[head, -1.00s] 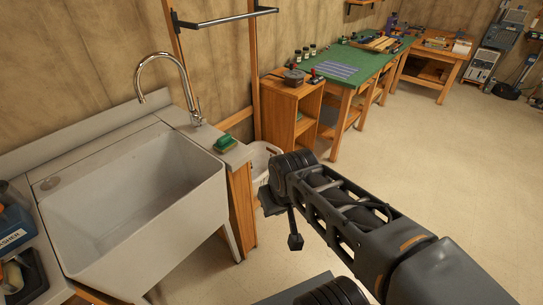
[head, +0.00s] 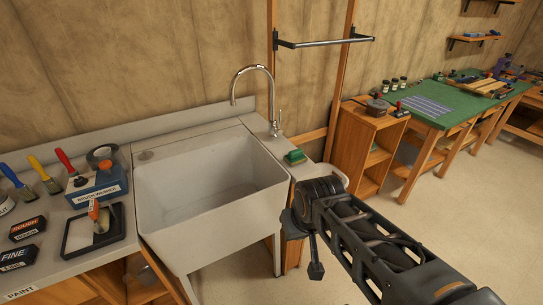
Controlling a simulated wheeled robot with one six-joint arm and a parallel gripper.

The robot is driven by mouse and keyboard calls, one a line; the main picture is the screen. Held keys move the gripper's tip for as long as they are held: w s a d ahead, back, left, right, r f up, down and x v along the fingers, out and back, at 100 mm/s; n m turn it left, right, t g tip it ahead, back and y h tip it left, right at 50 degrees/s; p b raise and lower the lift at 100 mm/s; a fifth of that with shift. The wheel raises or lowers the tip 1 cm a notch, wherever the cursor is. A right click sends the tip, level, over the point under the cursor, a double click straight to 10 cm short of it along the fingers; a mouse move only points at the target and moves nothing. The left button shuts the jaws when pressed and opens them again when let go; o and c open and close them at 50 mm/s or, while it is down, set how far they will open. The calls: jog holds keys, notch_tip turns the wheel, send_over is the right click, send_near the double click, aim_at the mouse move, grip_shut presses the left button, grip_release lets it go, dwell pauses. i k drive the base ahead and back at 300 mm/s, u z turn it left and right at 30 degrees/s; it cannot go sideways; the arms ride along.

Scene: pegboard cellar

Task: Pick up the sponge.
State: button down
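A small green block with a paler lower edge, which looks like the sponge (head: 295,157), lies on the ledge right of the sink, near the tap. My arm reaches in from the lower right, its far end just below and right of the sponge in the picture. A dark part of my gripper (head: 316,269) hangs below the arm's end, in front of the sink's right side and apart from the sponge. The rest of my gripper is hidden by the arm, so its opening does not show.
The deep white sink (head: 210,190) has a tall chrome tap (head: 271,95). The left counter (head: 62,268) holds brushes, a blue brush washer box (head: 98,188), a black tray and dark labelled blocks. A wooden cabinet (head: 362,150) and green-topped bench (head: 455,105) stand right. Floor is open there.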

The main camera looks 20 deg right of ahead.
aim_at(296, 155)
jog(key=z, duration=0.25)
jog(key=i, duration=1.1)
jog(key=z, duration=0.3)
jog(key=k, duration=0.5)
jog(key=u, duration=1.1)
jog(key=i, duration=0.35)
jog(key=z, duration=0.9)
